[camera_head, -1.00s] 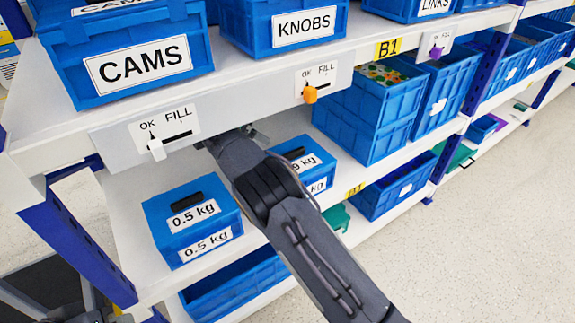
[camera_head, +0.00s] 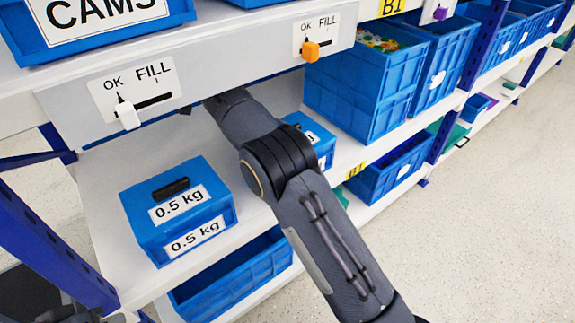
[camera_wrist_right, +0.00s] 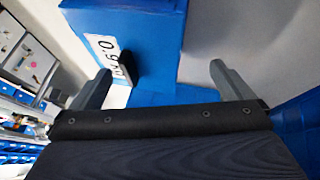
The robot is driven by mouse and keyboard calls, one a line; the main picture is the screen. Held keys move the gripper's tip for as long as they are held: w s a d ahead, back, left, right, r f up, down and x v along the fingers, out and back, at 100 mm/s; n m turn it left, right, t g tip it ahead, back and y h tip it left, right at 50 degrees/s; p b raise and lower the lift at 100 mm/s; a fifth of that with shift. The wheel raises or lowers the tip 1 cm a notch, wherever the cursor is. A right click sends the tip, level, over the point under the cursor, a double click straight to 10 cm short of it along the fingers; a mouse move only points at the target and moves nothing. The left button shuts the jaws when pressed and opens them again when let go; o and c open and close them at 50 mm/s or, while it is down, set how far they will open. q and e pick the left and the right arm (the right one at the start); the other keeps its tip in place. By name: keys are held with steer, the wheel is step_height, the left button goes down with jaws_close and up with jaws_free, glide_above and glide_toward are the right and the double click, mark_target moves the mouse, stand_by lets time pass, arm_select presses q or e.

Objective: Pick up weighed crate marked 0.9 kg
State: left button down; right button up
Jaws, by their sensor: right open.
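The crate marked 0.9 kg (camera_head: 320,141) is blue and sits on the middle shelf, mostly hidden behind my right arm in the head view. In the right wrist view its blue body (camera_wrist_right: 160,40) fills the top middle, with a white label reading 0.9 and a black handle (camera_wrist_right: 131,68). My right gripper (camera_wrist_right: 161,68) is open. Its two fingers stand apart, with the handle between them in the picture, nearer the left finger. I see no grip on it. In the head view the right gripper is hidden under the upper shelf. My left gripper does not show clearly.
A blue 0.5 kg crate (camera_head: 180,215) stands on the same shelf, left of my arm. The upper shelf edge with an OK/FILL slider panel (camera_head: 135,93) hangs over my arm. Larger blue bins (camera_head: 365,85) stand to the right.

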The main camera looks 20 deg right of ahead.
steer(key=shift+d+b, duration=0.4)
steer(key=shift+d, duration=0.85)
steer(key=shift+s+d+f+b, duration=0.1)
steer(key=shift+d+f+b, duration=0.05)
steer(key=shift+d+b, duration=0.2)
steer(key=b+x, duration=0.3)
steer(key=x, duration=0.1)
steer(key=shift+d+b, duration=0.15)
steer(key=shift+b, duration=0.15)
steer(key=shift+d+f+b, duration=0.3)
steer(key=shift+d+f, duration=0.05)
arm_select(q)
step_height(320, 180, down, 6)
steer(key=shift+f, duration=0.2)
arm_select(e)
steer(key=shift+r, duration=0.1)
steer(key=shift+c, duration=0.3)
steer(key=c, duration=1.9)
